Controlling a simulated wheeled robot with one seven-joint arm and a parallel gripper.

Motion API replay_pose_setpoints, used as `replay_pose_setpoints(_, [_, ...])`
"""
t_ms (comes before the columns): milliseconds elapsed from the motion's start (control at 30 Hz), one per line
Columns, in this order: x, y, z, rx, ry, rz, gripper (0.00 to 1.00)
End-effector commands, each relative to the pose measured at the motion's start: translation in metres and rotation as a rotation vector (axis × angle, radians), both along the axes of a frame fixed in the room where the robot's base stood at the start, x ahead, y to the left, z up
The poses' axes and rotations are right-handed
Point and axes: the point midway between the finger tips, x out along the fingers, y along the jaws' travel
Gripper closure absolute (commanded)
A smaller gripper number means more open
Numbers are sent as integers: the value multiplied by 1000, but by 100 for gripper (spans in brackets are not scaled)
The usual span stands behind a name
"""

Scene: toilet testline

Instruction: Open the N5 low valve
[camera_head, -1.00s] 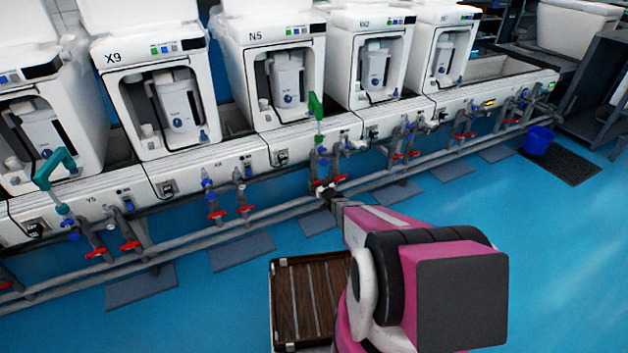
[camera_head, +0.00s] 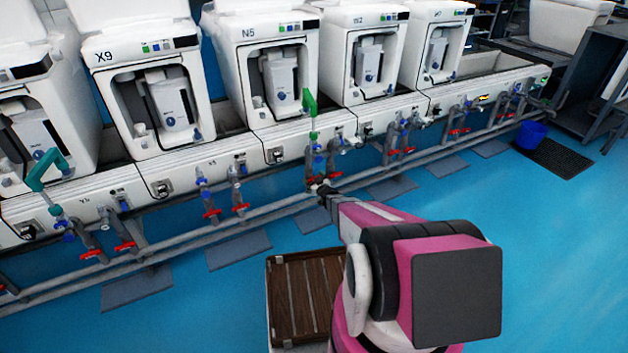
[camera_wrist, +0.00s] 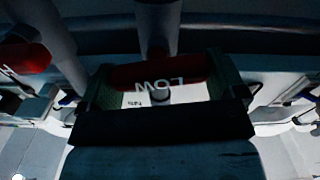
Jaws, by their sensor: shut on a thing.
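The machine marked N5 (camera_head: 262,31) stands in the middle of the row in the head view. Below it, pipes with blue fittings run down to the low valves. My gripper (camera_head: 325,188) reaches the pipes under N5. In the wrist view my gripper (camera_wrist: 165,92) has its two fingers on either side of a red valve handle (camera_wrist: 128,77) with the word LOW, upside down in the picture. The gripper is shut on this handle. In the head view my gripper hides the handle. Another red handle (camera_wrist: 24,58) is at the upper left of the wrist view.
Machine X9 (camera_head: 102,56) is to the left of N5. A green pipe piece (camera_head: 310,103) stands up above the N5 pipes. Long grey pipes (camera_head: 250,222) run along the row. A brown slatted platform (camera_head: 300,285) lies on the blue floor, and a blue bucket (camera_head: 530,134) is at the right.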

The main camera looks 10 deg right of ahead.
Motion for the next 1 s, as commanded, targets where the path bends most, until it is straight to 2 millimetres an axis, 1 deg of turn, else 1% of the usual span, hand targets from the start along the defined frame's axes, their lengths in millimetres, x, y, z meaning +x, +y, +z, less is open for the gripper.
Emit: replay_pose_setpoints(1000, [-2, 6, -5, -904, -294, 0, 34])
